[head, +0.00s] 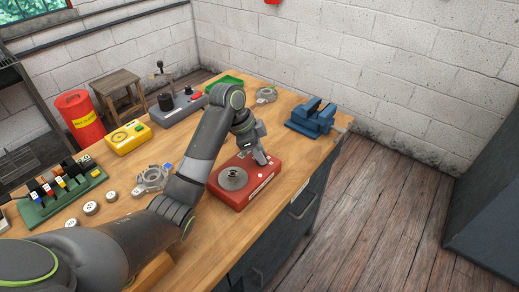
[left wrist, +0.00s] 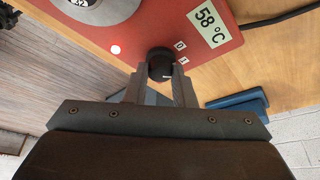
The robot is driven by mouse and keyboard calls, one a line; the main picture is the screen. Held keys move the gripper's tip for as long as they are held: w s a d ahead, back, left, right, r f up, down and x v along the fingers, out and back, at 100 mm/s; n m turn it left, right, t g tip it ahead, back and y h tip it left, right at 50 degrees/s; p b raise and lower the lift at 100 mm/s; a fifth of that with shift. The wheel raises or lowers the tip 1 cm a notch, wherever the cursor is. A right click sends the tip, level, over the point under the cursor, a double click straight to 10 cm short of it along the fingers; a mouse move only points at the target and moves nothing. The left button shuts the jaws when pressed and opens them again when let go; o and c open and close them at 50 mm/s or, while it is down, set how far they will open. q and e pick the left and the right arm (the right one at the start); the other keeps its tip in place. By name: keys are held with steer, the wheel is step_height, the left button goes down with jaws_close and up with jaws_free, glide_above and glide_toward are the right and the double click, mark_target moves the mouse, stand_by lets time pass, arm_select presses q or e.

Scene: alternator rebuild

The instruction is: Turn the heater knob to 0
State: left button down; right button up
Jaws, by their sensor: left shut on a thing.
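The red heater (head: 262,187) sits on the workbench near its right edge, with a round grey plate (head: 233,178) on top. My left gripper (head: 261,160) reaches down to the heater's far end. In the left wrist view, the black heater knob (left wrist: 160,60) is between the fingers of my left gripper (left wrist: 159,76), which is shut on it. Small 0 and 1 labels (left wrist: 181,52) are beside the knob. A pale mark shows on the knob, but its exact pointing is hard to tell. The display (left wrist: 208,22) reads 58 °C. My right gripper is not in view.
A blue vise (head: 313,118) stands behind the heater to the right. A metal housing (head: 152,180) and a yellow meter (head: 128,138) lie to the left. A green rack (head: 62,205) holds several tools. A grey device (head: 180,108) and a green tray (head: 225,83) are farther back.

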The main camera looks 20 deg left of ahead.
arm_select(q)
steer(key=n+p, duration=0.2)
steer(key=p, duration=0.1)
steer(key=n+t+y+p, duration=0.1)
steer(key=n+p, duration=0.1)
steer(key=p, duration=0.2)
steer(key=n+t+p, duration=0.1)
steer(key=n+p, duration=0.2)
steer(key=p, duration=0.1)
steer(key=shift+s+d+r+y, duration=0.15)
steer(key=shift+s+r+y, duration=0.05)
steer(key=shift+r+y, duration=0.15)
steer(key=shift+f+n+y+p, duration=0.1)
steer(key=shift+n+y+p, duration=0.15)
steer(key=shift+n+p, duration=0.7)
steer(key=shift+f+n+t+p, duration=0.15)
steer(key=shift+n+t+p, duration=0.2)
steer(key=shift+p, duration=0.15)
steer(key=c, duration=1.2)
jaws_free()
